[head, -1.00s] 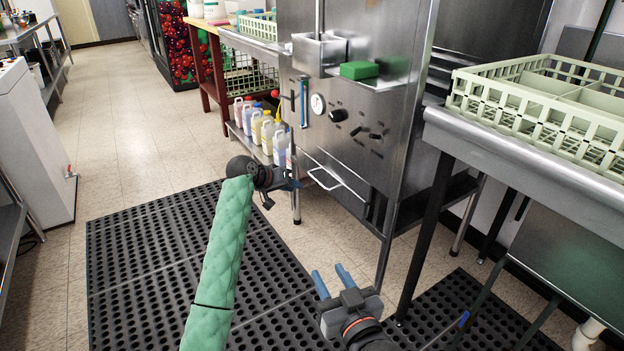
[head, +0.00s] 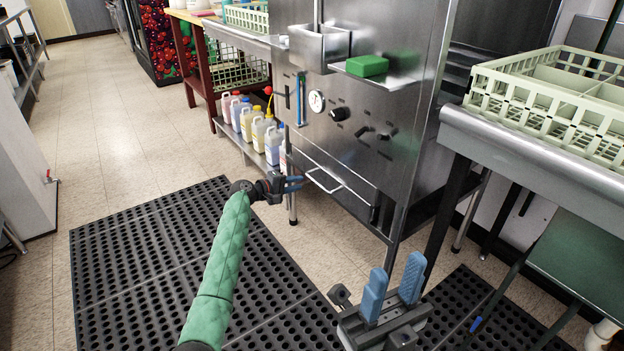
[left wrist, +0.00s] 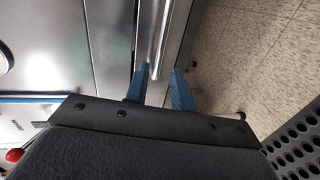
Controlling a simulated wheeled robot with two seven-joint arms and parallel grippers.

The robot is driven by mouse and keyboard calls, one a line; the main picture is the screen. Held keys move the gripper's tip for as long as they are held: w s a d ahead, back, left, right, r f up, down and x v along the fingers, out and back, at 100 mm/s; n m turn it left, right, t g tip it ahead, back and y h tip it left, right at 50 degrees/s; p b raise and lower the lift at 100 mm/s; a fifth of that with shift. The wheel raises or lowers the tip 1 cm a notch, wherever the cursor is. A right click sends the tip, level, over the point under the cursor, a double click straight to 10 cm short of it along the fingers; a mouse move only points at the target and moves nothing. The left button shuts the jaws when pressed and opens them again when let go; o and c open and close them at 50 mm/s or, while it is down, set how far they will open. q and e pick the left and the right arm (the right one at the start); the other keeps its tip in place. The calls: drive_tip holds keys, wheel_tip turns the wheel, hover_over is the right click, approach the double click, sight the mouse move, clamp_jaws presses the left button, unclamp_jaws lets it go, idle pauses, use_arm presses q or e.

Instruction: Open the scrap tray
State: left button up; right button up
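The scrap tray (head: 345,189) is a flat steel drawer low in the front of the steel machine, with a bar handle (head: 327,184). It looks shut. My left gripper (head: 302,183) is at the left end of this handle, pointing at it. In the left wrist view the blue fingers (left wrist: 161,88) are apart, and the handle bar (left wrist: 162,40) runs into the space between them. Whether they touch it I cannot tell. My right gripper (head: 394,284) is open and empty, low in front of the machine.
Dials and a green sponge (head: 367,66) on a shelf are above the tray. Several bottles (head: 250,125) stand on a low shelf to the left. A steel counter with a pale rack (head: 545,105) is at right. Black mats (head: 150,260) cover the floor in front.

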sight(312, 178)
use_arm(q)
drive_tip(key=shift+n, duration=0.3)
drive_tip(key=shift+b+x, duration=1)
drive_tip(key=shift+x, duration=2.9)
drive_tip(key=shift+w+a, duration=0.1)
drive_tip(key=shift+w, duration=0.1)
clamp_jaws()
